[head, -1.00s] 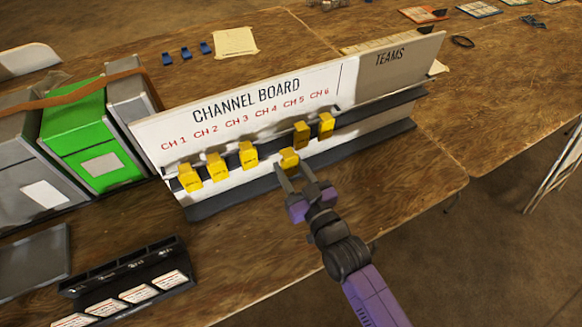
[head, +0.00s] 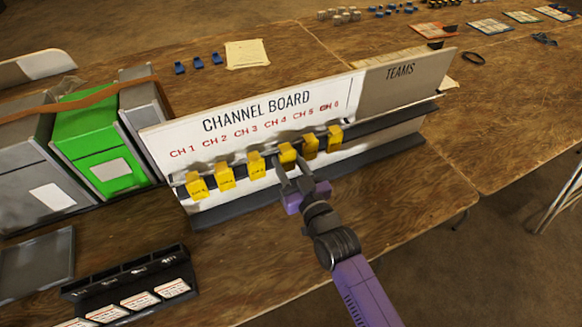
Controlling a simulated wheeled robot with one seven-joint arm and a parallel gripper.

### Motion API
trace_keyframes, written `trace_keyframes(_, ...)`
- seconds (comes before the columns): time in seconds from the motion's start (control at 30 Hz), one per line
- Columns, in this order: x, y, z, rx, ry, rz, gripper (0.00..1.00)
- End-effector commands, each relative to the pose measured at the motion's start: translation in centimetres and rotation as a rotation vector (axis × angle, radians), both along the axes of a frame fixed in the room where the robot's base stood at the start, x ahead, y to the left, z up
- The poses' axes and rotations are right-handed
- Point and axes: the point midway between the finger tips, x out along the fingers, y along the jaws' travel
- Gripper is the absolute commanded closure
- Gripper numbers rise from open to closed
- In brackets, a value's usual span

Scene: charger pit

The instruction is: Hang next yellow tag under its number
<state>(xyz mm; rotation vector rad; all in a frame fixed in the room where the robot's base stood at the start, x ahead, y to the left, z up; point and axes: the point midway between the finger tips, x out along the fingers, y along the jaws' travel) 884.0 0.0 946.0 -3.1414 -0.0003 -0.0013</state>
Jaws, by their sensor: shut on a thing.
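The white channel board (head: 165,140) stands on the wooden table, with red labels CH 1 to CH 6. Yellow tags hang along its dark rail under CH 1 (head: 197,186), CH 2 (head: 226,177), CH 3 (head: 257,166), CH 5 (head: 310,146) and CH 6 (head: 335,137). My gripper (head: 292,171) is shut on another yellow tag (head: 287,152) under CH 4, in line with the row. Its fingers cover the lower part of this tag. I cannot tell whether the tag is on its hook. The tags' writing is too small to read.
A grey TEAMS panel (head: 405,85) adjoins the board at right. A green case (head: 95,145) and grey cases stand left of it. A black card holder (head: 130,285) sits in front at left. The table right of the board is mostly clear.

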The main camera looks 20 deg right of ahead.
Motion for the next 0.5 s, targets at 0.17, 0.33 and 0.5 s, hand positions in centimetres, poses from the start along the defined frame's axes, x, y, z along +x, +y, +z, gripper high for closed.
trace_keyframes(0.17,1.2,-0.1,0.1,0.000,0.000,-0.001,0.96)
trace_keyframes(0.33,2.2,0.0,0.1,-0.001,0.001,0.000,0.96)
trace_keyframes(0.5,2.1,0.0,-1.1,-0.001,0.001,0.000,0.96)
